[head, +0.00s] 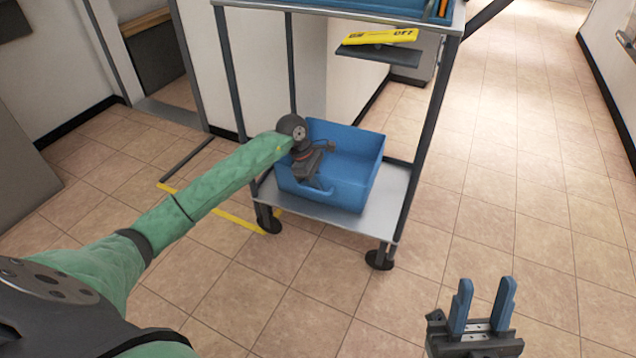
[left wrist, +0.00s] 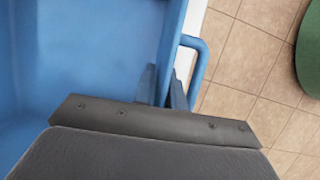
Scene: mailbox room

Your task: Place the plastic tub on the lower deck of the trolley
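The plastic tub (head: 345,195) is blue and open-topped, with a loop handle on its near side. It is upright over the lower deck (head: 393,200) of the trolley and appears to rest on it; a tiny gap underneath cannot be ruled out. My left gripper (head: 318,182) is at the tub's near wall. In the left wrist view, its fingers (left wrist: 164,90) lie close on both sides of the tub wall (left wrist: 172,40), beside the handle (left wrist: 200,62). My right gripper (head: 483,305) is open and empty, low at the right, away from the trolley.
The trolley's upper deck (head: 340,15) carries a blue tray (head: 385,6). A yellow sign (head: 382,37) is below it on a small shelf. Dark posts (head: 430,130) stand at the deck corners. Yellow tape (head: 235,219) marks the floor. The tiled floor to the right is clear.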

